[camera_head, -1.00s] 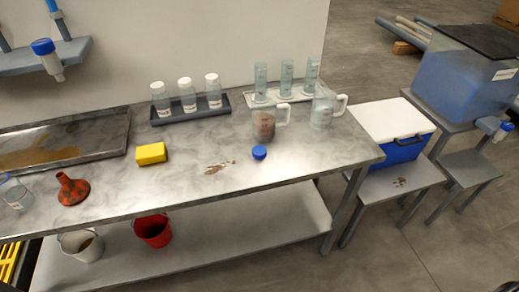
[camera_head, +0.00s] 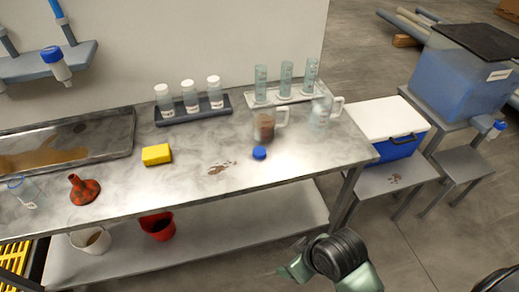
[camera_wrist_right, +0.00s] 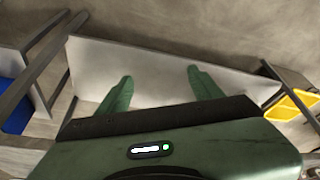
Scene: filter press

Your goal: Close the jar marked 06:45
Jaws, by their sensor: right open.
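A clear jar (camera_head: 24,193) with a pale label stands at the left end of the steel table, with no lid visible on it; the label is too small to read. A blue cap (camera_head: 259,153) lies on the table near the middle right. Three white-capped jars (camera_head: 189,97) stand in a dark rack at the back; their labels are also unreadable. My right gripper (camera_head: 292,262) is in front of the table, below the tabletop level in the picture, apart from all these things. The right wrist view shows its fingers (camera_wrist_right: 160,90) spread and empty. My left gripper is not in view.
An orange funnel (camera_head: 84,190), yellow sponge (camera_head: 156,154) and brown spill (camera_head: 220,167) are on the table. Pitchers (camera_head: 266,128) and cylinders (camera_head: 286,82) stand at back right. Buckets (camera_head: 157,227) sit on the lower shelf. A blue cooler (camera_head: 400,147) stands on the right.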

